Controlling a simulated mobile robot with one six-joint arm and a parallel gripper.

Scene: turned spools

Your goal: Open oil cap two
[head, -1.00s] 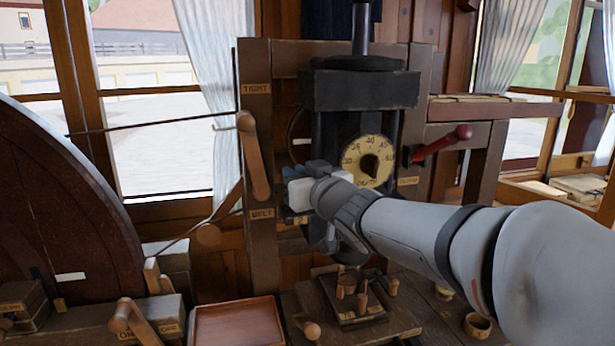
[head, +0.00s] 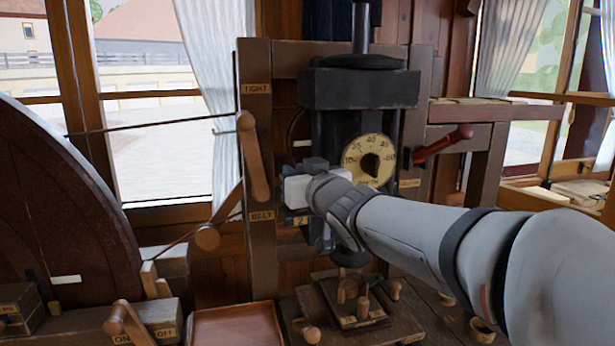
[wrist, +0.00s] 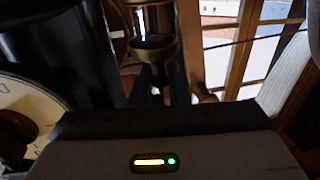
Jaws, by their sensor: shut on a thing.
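My gripper (head: 298,190) is in front of the dark press column in the head view, just above a small plate marked 2 (head: 299,221). Its own body hides the fingertips and the cap there. In the wrist view my two dark fingers (wrist: 161,86) are shut on the narrow part of oil cap two (wrist: 160,72), which is dim and partly covered. A brass-rimmed oil cup (wrist: 152,22) with a bright glass shows beyond the fingertips. I cannot tell whether the cap is loose.
A round dial (head: 369,160) sits close to the right of my wrist. A red-handled lever (head: 442,144) is farther right, and a wooden lever (head: 254,155) stands left. Below are a block with several pegs (head: 352,300) and an empty wooden tray (head: 238,325).

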